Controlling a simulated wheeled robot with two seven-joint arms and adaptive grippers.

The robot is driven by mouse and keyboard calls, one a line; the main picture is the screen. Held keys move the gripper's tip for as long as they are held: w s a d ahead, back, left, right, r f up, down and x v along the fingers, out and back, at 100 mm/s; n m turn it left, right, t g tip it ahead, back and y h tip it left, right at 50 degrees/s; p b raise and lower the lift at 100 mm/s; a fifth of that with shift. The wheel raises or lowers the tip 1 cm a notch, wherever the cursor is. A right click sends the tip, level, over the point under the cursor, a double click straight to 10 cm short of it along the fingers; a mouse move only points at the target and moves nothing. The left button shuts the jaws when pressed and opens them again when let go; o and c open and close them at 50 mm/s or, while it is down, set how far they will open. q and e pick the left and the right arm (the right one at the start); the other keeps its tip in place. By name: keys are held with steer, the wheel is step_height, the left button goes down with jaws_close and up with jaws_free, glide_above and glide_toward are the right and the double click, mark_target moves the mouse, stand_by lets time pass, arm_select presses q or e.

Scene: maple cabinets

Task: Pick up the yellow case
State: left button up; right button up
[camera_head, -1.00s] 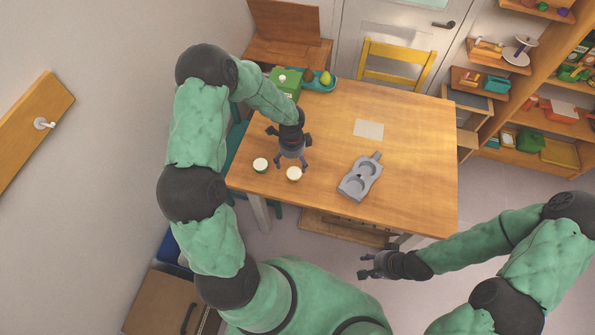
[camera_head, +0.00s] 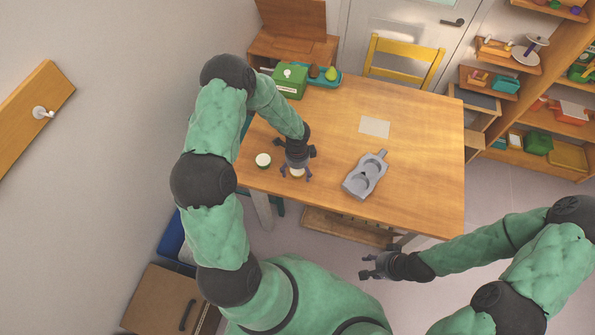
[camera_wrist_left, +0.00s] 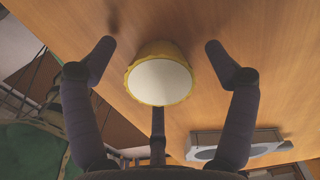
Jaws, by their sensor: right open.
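The yellow case (camera_wrist_left: 160,80) is a small round pot with a yellow side and a pale, flat top. It stands on the wooden table, and in the head view (camera_head: 297,174) it is mostly hidden under my left gripper (camera_head: 296,172). In the left wrist view the fingers of my left gripper (camera_wrist_left: 160,62) are spread on either side of the case, with a gap to it on both sides. My right gripper (camera_head: 366,267) is open and empty, off the table's front edge.
A green box (camera_head: 289,82) stands at the back left. The right side of the table is clear.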

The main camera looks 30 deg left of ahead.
arm_select(q)
steer(key=c, duration=0.9)
steer(key=shift+o, duration=0.2)
steer(key=shift+r, duration=0.1)
